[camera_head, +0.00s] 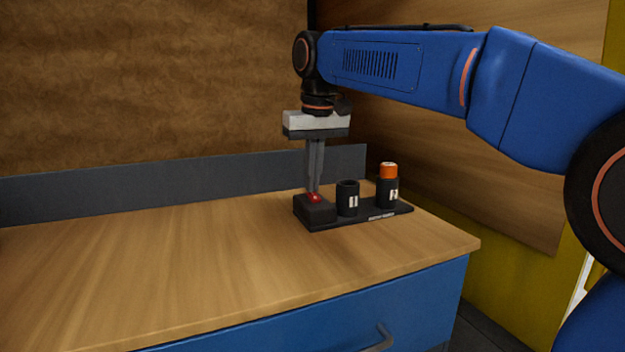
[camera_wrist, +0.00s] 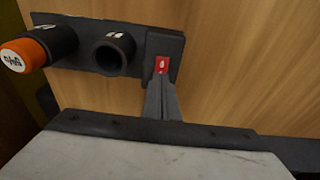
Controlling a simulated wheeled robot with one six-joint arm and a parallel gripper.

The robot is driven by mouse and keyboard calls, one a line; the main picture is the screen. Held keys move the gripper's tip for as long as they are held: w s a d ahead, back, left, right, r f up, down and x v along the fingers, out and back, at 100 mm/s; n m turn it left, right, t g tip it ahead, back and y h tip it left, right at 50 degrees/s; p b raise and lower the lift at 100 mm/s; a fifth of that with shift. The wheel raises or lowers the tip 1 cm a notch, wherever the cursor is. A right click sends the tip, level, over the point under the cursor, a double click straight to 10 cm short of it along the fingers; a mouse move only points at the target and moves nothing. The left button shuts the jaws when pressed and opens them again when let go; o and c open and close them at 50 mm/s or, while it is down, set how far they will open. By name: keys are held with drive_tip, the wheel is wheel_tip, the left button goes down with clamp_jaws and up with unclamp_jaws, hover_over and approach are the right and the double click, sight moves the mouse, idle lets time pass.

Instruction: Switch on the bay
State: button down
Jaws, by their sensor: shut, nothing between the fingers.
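A black bay (camera_head: 375,217) stands on the wooden worktop. At its left end is a black box with a red switch (camera_head: 314,197), which also shows in the wrist view (camera_wrist: 162,65). Beside it is an empty black holder (camera_head: 347,199) marked with two bars. To the right, a second black holder (camera_head: 387,190) has an orange-topped cylinder (camera_head: 388,170) standing in it. My gripper (camera_head: 315,189) points straight down, shut and empty, with its fingertips right at the red switch. I cannot tell whether they touch it or which way the switch is set.
The wooden worktop (camera_head: 180,250) is clear to the left and in front. A low grey back rail (camera_head: 150,200) runs behind it. A blue drawer front (camera_head: 320,318) with a handle is below. A wooden side wall (camera_head: 470,170) stands to the right.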

drive_tip(key=shift+f, duration=0.2)
drive_tip(key=shift+w+a+f, duration=0.1)
drive_tip(key=shift+w+f, duration=0.1)
drive_tip(key=shift+f, duration=0.1)
drive_tip(key=shift+s, duration=0.2)
drive_tip(key=shift+s+d, duration=0.3)
drive_tip(key=shift+s, duration=0.3)
drive_tip(key=shift+r, duration=0.15)
wheel_tip(320, 180, up, 14)
drive_tip(key=s, duration=0.2)
drive_tip(key=shift+d, duration=0.3)
idle(0.4)
